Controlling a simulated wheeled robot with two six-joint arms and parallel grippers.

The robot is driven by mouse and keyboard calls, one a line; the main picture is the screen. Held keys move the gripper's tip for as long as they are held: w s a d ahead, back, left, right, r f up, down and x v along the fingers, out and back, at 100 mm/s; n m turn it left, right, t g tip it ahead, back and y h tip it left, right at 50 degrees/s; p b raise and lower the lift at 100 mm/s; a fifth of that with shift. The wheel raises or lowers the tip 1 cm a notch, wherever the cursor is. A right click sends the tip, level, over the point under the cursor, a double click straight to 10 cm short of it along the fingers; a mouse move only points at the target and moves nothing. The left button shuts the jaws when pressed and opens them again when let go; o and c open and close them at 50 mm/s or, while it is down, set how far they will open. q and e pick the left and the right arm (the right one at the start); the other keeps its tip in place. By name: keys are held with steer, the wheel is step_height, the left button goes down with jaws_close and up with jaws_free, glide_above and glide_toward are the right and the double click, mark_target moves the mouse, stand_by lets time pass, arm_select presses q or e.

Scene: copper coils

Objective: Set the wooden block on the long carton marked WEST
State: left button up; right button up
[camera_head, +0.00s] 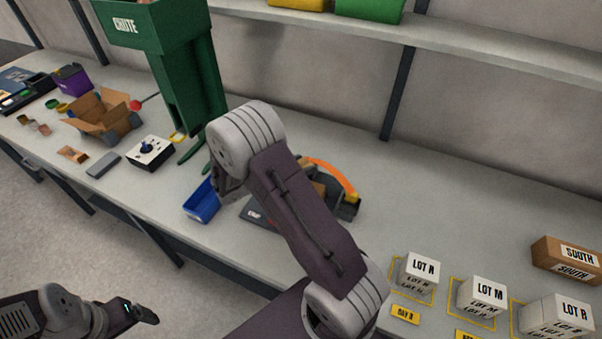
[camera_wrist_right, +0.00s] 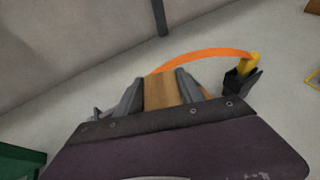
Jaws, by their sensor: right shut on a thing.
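My right gripper (camera_wrist_right: 160,88) is shut on a wooden block (camera_wrist_right: 162,94), whose brown face shows between the two grey fingers in the right wrist view. In the head view my right arm hides most of that gripper and block. My left gripper (camera_head: 142,312) is low at the left, off the table's front edge; its jaws are too unclear to read. No carton marked WEST can be read. A long brown carton (camera_head: 566,262) at the right edge reads SOUTH.
An orange curved band (camera_head: 334,175) arches close beside the held block. A green chute (camera_head: 177,60), blue bin (camera_head: 202,204) and open cardboard box (camera_head: 101,115) are left.

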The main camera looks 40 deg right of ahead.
step_height(320, 180, down, 3)
steer(key=shift+s, duration=0.1)
steer(key=shift+f, duration=0.35)
